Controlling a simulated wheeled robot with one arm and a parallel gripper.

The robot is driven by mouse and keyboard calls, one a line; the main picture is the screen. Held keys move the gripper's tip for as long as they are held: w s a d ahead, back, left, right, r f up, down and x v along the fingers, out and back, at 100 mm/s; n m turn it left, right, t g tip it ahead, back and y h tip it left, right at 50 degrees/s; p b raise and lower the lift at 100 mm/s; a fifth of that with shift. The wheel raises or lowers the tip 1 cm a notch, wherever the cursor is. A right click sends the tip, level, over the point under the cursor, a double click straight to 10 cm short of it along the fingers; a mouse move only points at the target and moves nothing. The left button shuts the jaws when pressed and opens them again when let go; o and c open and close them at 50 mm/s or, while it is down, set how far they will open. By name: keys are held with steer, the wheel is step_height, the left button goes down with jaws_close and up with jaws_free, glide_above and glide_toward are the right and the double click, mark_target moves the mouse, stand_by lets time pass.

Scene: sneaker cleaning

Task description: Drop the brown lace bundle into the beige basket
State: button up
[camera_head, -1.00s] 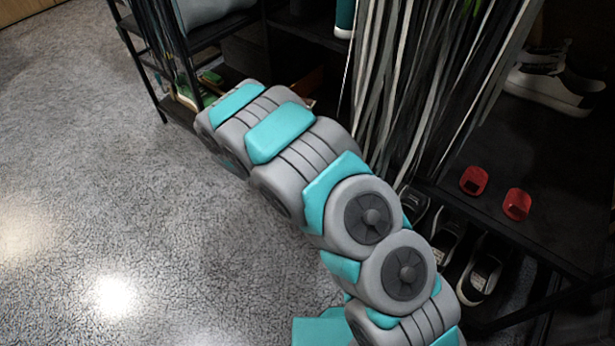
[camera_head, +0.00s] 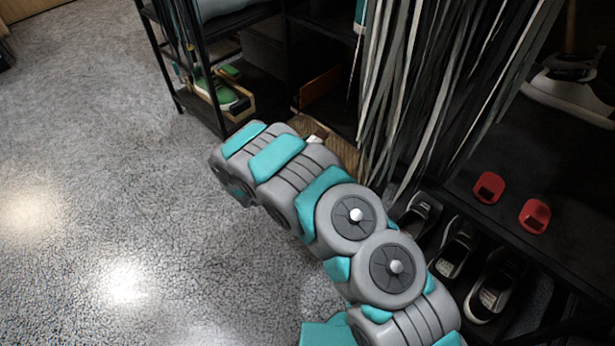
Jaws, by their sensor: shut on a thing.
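My arm reaches from the bottom right up to the left, and its far end bends out of sight. My gripper is not visible, and neither is the brown lace bundle. A beige woven surface (camera_head: 346,152), possibly the beige basket, shows just behind the arm on the lower level of the dark shelving. The arm hides much of it, and I cannot see what it holds.
Grey, black and white laces (camera_head: 425,85) hang in a dense curtain right of the arm. Dark shoes (camera_head: 455,250) stand below them, and two red pieces (camera_head: 488,187) lie on a black shelf. A green shoe (camera_head: 215,90) sits on the left rack. The floor (camera_head: 110,180) at left is clear.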

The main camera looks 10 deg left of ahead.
steer(key=shift+f+b, duration=0.3)
steer(key=shift+f, duration=0.6)
steer(key=o, duration=1.4)
steer(key=shift+a, duration=0.1)
steer(key=shift+p+v, duration=0.4)
steer(key=shift+v, duration=3.4)
steer(key=shift+s, duration=0.1)
